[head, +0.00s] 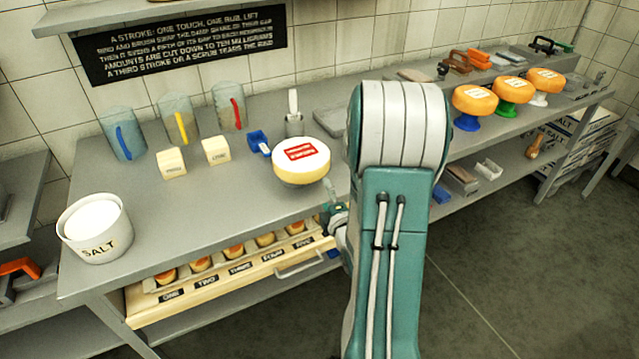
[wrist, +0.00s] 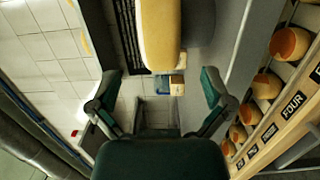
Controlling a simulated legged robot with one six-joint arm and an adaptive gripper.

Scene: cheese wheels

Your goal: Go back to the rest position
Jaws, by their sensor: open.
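My gripper (wrist: 160,78) is open in the wrist view, its two green fingers spread with nothing between them. In the head view a small part of my gripper (head: 333,208) shows at the front edge of the bench; my arm hides the rest. A pale cheese wheel (head: 288,170) with a red label sits on a dark round stand (head: 300,183), just up and left of the gripper. In the wrist view a yellow wheel side (wrist: 160,35) and a grey stand (wrist: 199,20) lie ahead of the fingertips, apart from them.
A salt tub (head: 95,240) stands at the bench's left end. Two cheese blocks (head: 172,163) and three clear jugs (head: 175,118) stand behind. An open drawer (head: 245,268) of small labelled cheeses is below the front edge. Three orange wheels (head: 512,90) stand on coloured stands at right.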

